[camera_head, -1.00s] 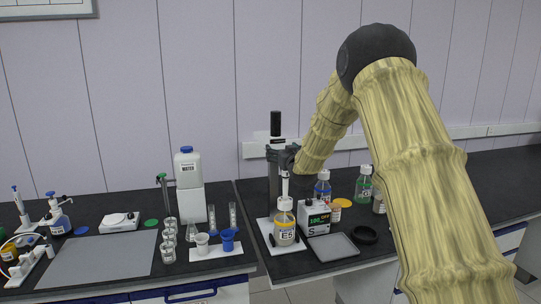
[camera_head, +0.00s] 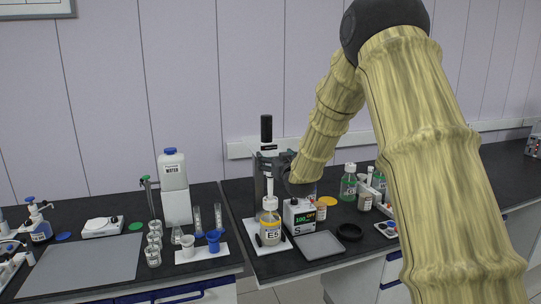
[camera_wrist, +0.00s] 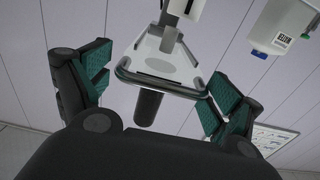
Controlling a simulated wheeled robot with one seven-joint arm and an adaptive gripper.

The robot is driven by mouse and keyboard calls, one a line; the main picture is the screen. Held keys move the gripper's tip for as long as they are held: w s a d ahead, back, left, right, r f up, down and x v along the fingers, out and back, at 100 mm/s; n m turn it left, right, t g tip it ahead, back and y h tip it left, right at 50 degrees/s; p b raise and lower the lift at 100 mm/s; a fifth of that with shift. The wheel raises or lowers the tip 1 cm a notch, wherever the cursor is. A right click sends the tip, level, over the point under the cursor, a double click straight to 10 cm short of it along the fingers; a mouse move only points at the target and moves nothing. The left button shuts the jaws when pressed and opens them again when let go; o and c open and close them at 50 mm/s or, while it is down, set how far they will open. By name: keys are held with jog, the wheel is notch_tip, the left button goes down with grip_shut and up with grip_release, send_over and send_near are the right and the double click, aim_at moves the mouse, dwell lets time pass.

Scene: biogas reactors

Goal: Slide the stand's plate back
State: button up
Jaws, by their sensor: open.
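The stand stands on the right-hand bench, with a dark post and a black knob (camera_head: 266,128) on top. A white plate (camera_head: 268,144) shows at its upper part. A bottle labelled E5 (camera_head: 270,228) stands on its white base (camera_head: 262,250), under a white nozzle. In the wrist view the white plate (camera_wrist: 160,68), with a dark rim and a slot, lies between the spread fingers of my gripper (camera_wrist: 158,70). The black knob (camera_wrist: 148,108) also shows there. My gripper (camera_head: 276,168) is open at the stand's upper part; contact with the plate cannot be told.
A display box (camera_head: 299,216) and a grey tray (camera_head: 319,246) stand right of the base. A water container (camera_head: 173,172) and cups stand on the left bench, across a gap. The wall is close behind.

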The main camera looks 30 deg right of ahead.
jog(key=shift+v, duration=1.55)
jog(key=shift+s+a+f, duration=0.1)
jog(key=shift+a+f, duration=0.05)
